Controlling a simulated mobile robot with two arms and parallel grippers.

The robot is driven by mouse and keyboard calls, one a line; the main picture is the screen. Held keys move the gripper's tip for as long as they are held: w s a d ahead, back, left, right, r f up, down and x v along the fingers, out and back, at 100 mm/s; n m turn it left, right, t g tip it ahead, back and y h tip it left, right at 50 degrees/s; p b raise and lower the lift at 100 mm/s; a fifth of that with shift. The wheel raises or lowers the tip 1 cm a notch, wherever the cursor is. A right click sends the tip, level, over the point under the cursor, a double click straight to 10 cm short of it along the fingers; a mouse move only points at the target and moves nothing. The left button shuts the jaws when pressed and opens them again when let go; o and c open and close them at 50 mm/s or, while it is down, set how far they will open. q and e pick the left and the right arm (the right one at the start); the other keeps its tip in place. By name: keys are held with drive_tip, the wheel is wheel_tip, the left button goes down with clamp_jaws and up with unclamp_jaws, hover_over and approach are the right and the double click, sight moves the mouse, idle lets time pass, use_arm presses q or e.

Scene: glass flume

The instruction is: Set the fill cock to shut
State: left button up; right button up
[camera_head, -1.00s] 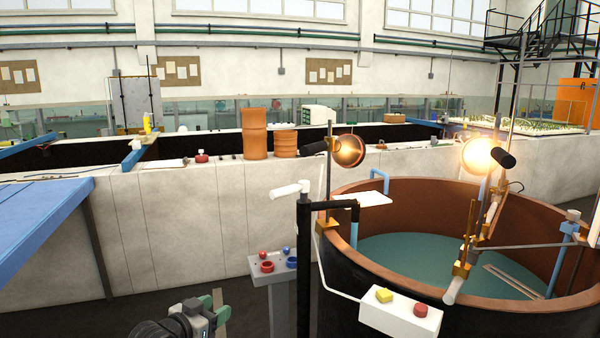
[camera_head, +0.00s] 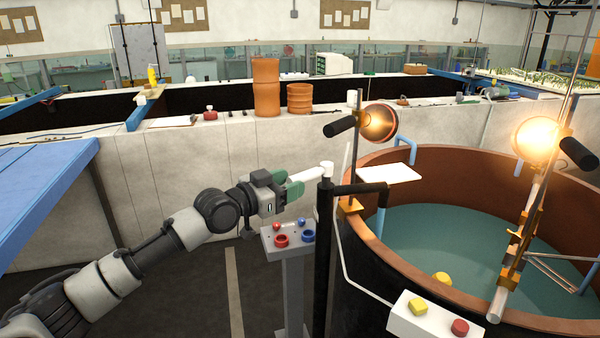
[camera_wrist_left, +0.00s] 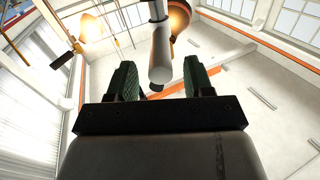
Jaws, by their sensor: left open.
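The fill cock seems to be the black standpipe (camera_head: 325,225) with a white bar handle (camera_head: 310,173) at its top, beside the round tank. The handle points left, away from the tank. My left gripper (camera_head: 296,184) has green fingers and is open at the free end of the handle. In the left wrist view the white handle (camera_wrist_left: 160,60) lies between the two spread fingers (camera_wrist_left: 160,78), with gaps showing on both sides. I cannot tell whether either finger touches it. My right gripper is not in view.
A grey pedestal (camera_head: 295,285) with red and blue knobs stands just below the gripper. A white box (camera_head: 430,318) with yellow and red buttons is in front.

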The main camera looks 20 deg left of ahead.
sight(312, 174)
use_arm(q)
drive_tip(key=shift+x, duration=1.8)
clamp_jaws()
